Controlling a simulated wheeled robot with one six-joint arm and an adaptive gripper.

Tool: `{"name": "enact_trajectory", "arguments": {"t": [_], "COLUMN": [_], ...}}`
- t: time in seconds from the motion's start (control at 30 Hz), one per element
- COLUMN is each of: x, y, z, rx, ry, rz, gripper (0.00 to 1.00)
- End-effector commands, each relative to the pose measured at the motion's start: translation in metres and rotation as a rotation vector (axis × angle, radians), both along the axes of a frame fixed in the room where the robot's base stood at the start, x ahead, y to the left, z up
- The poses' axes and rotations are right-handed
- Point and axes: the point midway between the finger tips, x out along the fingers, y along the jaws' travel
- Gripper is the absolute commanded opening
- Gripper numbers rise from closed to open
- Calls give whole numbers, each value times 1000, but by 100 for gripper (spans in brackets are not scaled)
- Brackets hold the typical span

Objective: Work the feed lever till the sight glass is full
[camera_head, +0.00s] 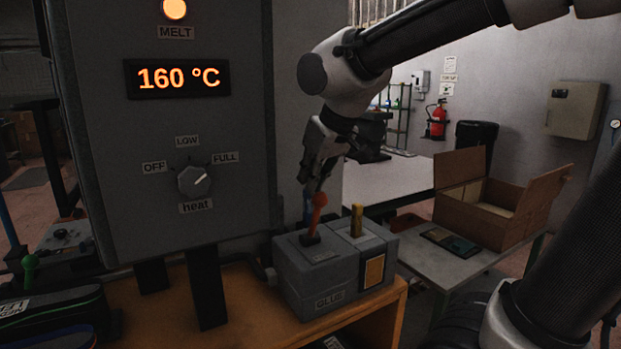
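The glue unit (300,275) is a grey box labelled GLUE on the wooden bench. The feed lever (317,216) stands up from its top and has a red knob. The sight glass (373,271) is an amber window in a dark frame on the unit's right-hand face; its fill level is too small to read surely. My gripper (314,188) points down at the lever's knob, with its fingers just above and behind it in the picture. I cannot tell whether the fingers touch or hold the knob, or how far apart they are.
A grey control cabinet (100,130) shows 160 °C, a lit MELT lamp (175,9) and a heat knob (194,181) turned toward FULL. A yellow post (357,220) rises beside the lever. An open cardboard box (480,210) stands on a table at right.

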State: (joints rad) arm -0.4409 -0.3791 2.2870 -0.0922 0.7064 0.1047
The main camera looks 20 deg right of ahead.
Motion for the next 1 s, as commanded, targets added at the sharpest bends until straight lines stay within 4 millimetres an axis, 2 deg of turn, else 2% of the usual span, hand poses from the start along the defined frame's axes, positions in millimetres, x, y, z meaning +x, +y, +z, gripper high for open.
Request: {"name": "enact_trajectory", "arguments": {"t": [0.03,0.27,0.5,0.8,1.0], "x": [-7,-3,27,-23,-41], "y": [-3,-2,9,-5,-10], "z": [-9,-6,16,65,81], "rx": [-9,-7,-1,1,0], "ry": [31,29,9,-1,2], "rz": [-5,-6,-5,-2,-3], "gripper": [0,0,0,0,0]}}
